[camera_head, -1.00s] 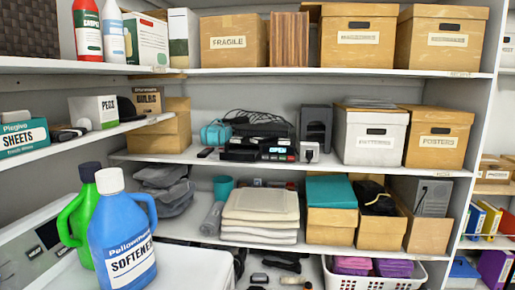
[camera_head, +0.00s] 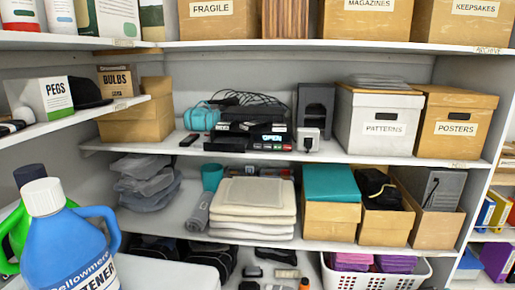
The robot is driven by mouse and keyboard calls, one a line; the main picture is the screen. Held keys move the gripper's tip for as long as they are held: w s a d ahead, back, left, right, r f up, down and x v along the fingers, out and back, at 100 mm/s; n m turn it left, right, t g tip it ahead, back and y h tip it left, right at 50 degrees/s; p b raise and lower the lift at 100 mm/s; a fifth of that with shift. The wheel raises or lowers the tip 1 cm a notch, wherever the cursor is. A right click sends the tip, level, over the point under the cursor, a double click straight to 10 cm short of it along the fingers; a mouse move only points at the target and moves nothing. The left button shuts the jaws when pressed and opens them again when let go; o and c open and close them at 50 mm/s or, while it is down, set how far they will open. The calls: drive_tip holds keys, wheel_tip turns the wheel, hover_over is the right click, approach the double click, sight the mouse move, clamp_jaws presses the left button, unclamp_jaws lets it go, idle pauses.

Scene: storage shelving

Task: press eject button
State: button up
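A stack of black electronic devices (camera_head: 240,127) with loose cables on top sits on the middle shelf, left of centre. A unit in this stack has a small lit display (camera_head: 271,138) that seems to read "OPEN". Below the display is a row of small coloured marks or buttons (camera_head: 272,147). They are too small to tell which one is the eject button. A small white device (camera_head: 308,138) stands just right of the stack. My gripper is not in view.
A grey box labelled Patterns (camera_head: 383,129) and a brown Posters box (camera_head: 456,129) stand right of the devices. A teal object (camera_head: 201,117) is at their left. Blue (camera_head: 70,240) and green bottles stand at front left. Folded towels (camera_head: 250,205) lie on the shelf below.

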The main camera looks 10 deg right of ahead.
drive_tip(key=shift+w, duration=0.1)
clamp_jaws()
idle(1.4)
